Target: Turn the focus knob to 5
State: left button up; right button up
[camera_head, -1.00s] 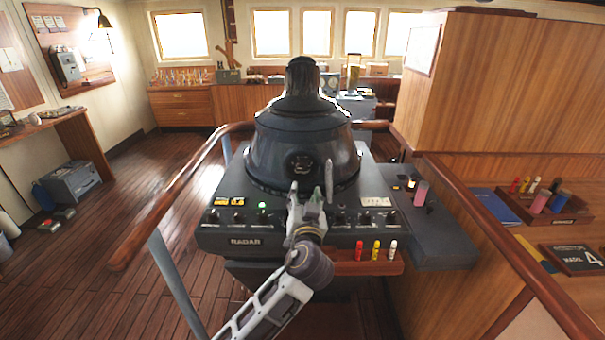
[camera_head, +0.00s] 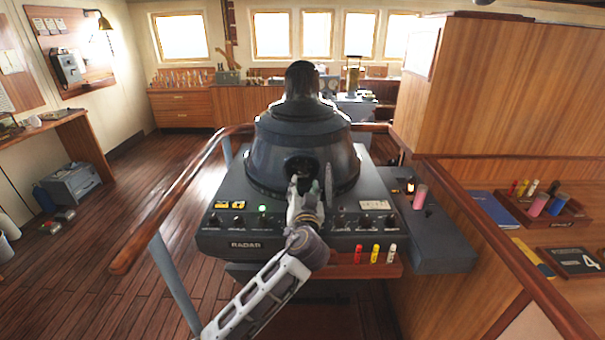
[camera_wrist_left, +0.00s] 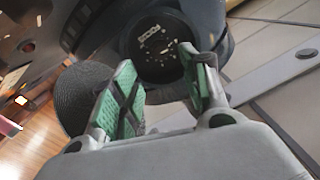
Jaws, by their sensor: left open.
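A round black knob (camera_head: 299,164) sits on the front of the dark radar hood (camera_head: 275,153). In the left wrist view the gripper (camera_wrist_left: 166,75) is open with green pads apart, and the knob shows beyond the gap. No contact is clear. My right gripper is out of view.
The radar console (camera_head: 225,243) has a row of small knobs along its front, partly behind my arm. Several coloured markers (camera_head: 375,253) stand in a small wooden shelf at its front. A wooden handrail (camera_head: 172,200) runs along the left. A pink cylinder (camera_head: 420,197) stands at the right.

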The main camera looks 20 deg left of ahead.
aim_at(302, 173)
pick_arm(q)
jog(key=x, duration=0.3)
jog(key=shift+w+a+r+p, duration=0.1)
jog(key=shift+w+p, duration=0.25)
jog(key=shift+w+a, duration=0.1)
jog(key=shift+w, duration=0.3)
jog(key=shift+p+x, duration=0.3)
jog(key=shift+x, duration=1.7)
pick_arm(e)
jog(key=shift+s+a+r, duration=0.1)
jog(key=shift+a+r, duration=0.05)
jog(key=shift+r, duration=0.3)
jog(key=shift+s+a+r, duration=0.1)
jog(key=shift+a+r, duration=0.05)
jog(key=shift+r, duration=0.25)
pick_arm(q)
jog(key=shift+c, duration=0.5)
jog(key=c, duration=0.7)
grip_shut()
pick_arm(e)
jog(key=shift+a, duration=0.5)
